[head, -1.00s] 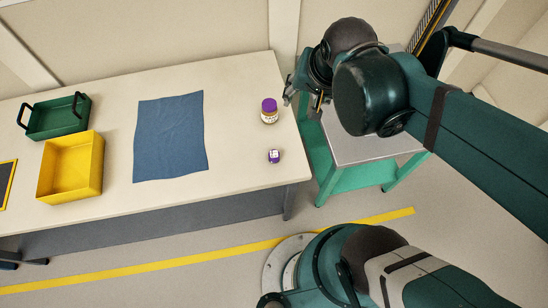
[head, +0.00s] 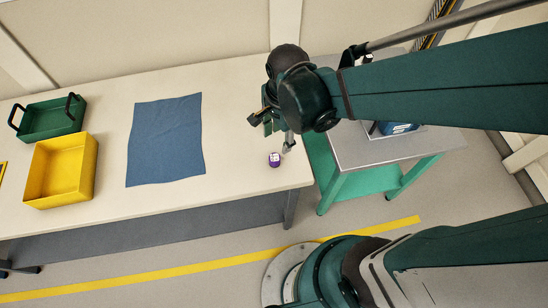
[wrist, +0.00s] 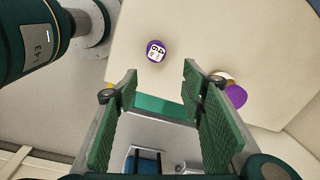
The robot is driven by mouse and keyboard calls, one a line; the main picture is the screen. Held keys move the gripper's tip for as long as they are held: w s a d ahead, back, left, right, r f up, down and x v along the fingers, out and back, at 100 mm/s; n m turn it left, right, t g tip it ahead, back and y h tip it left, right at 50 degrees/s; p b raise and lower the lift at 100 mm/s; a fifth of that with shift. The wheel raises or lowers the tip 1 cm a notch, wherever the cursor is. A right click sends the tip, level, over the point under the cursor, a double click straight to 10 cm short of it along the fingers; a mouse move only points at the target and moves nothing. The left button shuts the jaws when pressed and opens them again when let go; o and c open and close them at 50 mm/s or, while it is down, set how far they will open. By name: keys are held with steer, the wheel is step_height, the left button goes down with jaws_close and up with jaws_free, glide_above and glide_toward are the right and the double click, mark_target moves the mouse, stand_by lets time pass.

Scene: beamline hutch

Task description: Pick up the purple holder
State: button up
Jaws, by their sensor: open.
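The purple holder (head: 274,160) is small, with a white label, and stands on the pale bench near its right front end. It also shows in the wrist view (wrist: 156,50), beyond the fingertips and roughly between their lines. My gripper (head: 271,131) hangs over the bench's right end, just behind the holder in the head view. In the wrist view my gripper (wrist: 160,72) has its green-padded fingers wide apart, with nothing between them. The gripper does not touch the holder in the wrist view.
A jar with a purple lid (wrist: 236,97) stands close outside the right finger; my arm hides it in the head view. A blue cloth (head: 166,140), yellow bin (head: 60,170) and green crate (head: 52,120) lie left. A side table (head: 365,155) bearing something blue adjoins right.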

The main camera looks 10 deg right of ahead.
mark_target(275, 158)
steer(key=shift+s+a+f+m+g+b, duration=0.15)
steer(key=shift+a+f+m, duration=0.15)
steer(key=shift+f, duration=0.35)
steer(key=shift+s+a+f+m+g+b, duration=0.1)
steer(key=shift+a+f+m+g+b, duration=0.1)
steer(key=shift+f+m, duration=0.4)
steer(key=shift+s+a+f+m+g+b, duration=0.1)
steer(key=shift+s+a+f+m+g, duration=0.1)
steer(key=shift+f, duration=0.55)
steer(key=shift+w+f+b, duration=0.1)
steer(key=shift+f+b, duration=0.3)
steer(key=shift+f, duration=0.9)
steer(key=shift+f, duration=0.15)
steer(key=shift+w+a+f+b, duration=0.15)
steer(key=shift+f+b, duration=0.85)
steer(key=shift+f, duration=1.45)
steer(key=c, duration=1)
